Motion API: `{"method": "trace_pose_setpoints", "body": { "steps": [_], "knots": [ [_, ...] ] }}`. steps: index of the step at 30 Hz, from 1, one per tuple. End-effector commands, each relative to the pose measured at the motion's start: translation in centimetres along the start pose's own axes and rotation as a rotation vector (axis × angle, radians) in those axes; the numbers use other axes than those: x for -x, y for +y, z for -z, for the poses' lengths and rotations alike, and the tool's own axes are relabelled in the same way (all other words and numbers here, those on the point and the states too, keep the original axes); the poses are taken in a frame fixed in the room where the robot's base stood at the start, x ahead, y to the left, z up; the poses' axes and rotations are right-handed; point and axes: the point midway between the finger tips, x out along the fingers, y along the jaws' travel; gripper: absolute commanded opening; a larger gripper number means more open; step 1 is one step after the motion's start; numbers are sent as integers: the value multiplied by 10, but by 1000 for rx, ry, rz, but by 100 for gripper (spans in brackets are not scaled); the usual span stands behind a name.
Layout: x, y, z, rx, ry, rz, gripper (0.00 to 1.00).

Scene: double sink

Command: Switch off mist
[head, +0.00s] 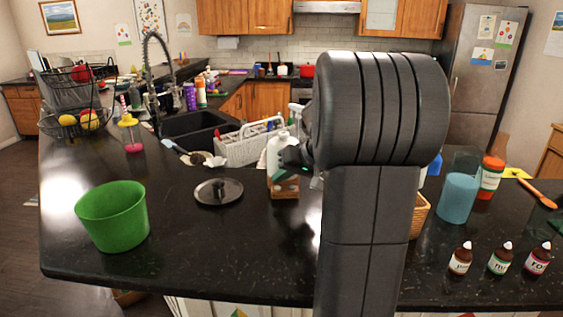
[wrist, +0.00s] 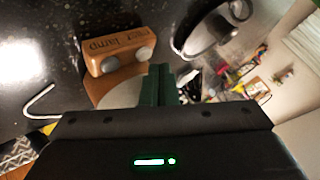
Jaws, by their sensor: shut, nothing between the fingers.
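The mist device has a wooden base (head: 285,188) and a pale upper body, standing on the dark counter, partly hidden behind my arm. In the wrist view its wooden front block (wrist: 122,44) carries lettering that seems to read "mist" and "lamp". Two round knobs sit beside it, a darker grey knob (wrist: 110,65) and a lighter grey knob (wrist: 144,54). I cannot tell clearly which label belongs to which knob. My gripper (wrist: 158,84) is shut and empty, its green fingertips close to the lighter knob; contact is unclear. Its fingers also show beside the device in the head view (head: 296,157).
A black lid (head: 218,191) and a green bucket (head: 112,215) stand left of the device. A white rack (head: 245,150) and the sink (head: 195,127) are behind. Right of my arm are a blue pitcher (head: 458,190) and several small bottles. The front counter between bucket and lid is clear.

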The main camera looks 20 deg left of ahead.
Motion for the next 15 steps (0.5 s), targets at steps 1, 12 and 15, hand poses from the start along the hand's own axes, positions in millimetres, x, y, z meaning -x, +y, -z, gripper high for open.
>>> {"method": "trace_pose_setpoints", "body": {
  "steps": [1, 12, 15],
  "knots": [
    [2, -2, 2, 0, 0, 0, 0],
    [4, -3, 3, 0, 0, 0, 0],
    [8, -6, 6, 1, 0, 0, 0]
  ]
}}
